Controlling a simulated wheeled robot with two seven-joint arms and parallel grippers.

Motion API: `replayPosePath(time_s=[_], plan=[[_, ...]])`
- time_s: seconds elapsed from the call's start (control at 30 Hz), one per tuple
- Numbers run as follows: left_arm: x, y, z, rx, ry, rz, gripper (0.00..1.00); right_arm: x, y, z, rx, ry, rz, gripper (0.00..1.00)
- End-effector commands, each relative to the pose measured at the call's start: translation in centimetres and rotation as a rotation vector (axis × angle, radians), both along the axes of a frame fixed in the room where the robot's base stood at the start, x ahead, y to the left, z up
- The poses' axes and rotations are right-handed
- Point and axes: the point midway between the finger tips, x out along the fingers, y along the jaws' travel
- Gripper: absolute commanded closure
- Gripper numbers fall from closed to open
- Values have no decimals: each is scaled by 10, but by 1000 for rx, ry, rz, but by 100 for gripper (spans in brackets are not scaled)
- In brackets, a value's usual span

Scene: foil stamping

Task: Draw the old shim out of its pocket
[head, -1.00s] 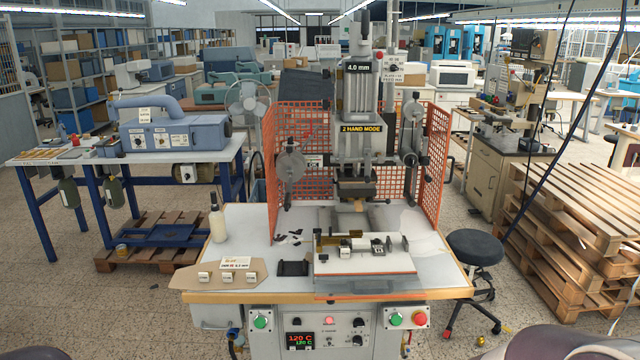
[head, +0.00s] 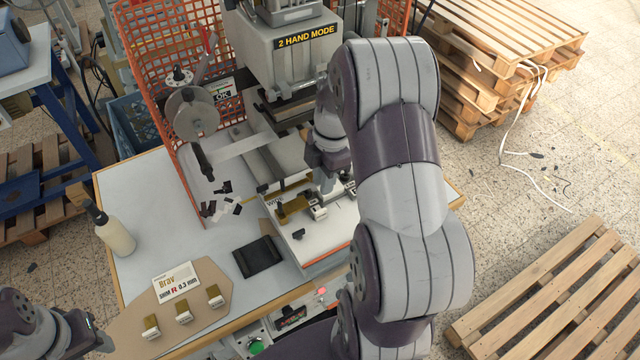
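The white fixture plate (head: 335,228) lies on the press bed, with small blocks and a brass-coloured piece (head: 293,206) on it. A pale block (head: 318,212) sits at the plate's middle. My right gripper (head: 325,188) points down over the plate, close to that block; its fingertips are small and partly hidden by my arm, so I cannot tell whether they touch anything. I cannot make out the old shim or its pocket. My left gripper (head: 92,336) is at the lower left, beside the brown board and away from the fixture.
A black tray (head: 259,257), dark scraps (head: 222,205) and a bottle (head: 115,235) stand on the table. The press head (head: 290,60) and orange mesh guard (head: 150,60) rise behind.

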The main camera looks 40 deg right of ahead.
Motion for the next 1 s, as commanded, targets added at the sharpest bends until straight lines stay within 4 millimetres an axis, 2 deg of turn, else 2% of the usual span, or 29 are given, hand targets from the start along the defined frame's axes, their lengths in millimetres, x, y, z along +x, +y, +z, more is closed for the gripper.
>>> replayPosePath(time_s=[0.03, 0.2, 0.4, 0.53, 0.77, 0.83, 1.0], plan=[[0, 0, 9, 0, 0, 0, 57, -1, 2, -8, 4, 6, 0, 79], [0, 0, 23, 0, 0, 0, 57, -1, 7, -50, 3, 6, 0, 79], [0, 0, 31, 0, -1, 0, 57, 1, 11, -84, 0, 1, -1, 79], [0, 0, 32, 0, -1, 0, 57, 1, 12, -93, -1, -1, -2, 79], [0, 0, 32, 0, -1, 0, 57, 1, 12, -95, -1, -2, -1, 79], [0, 0, 32, 0, -1, 0, 57, 1, 12, -95, -1, -2, -1, 98], [0, 0, 32, 0, -1, 0, 57, 1, 12, -95, -1, -2, -1, 100]])
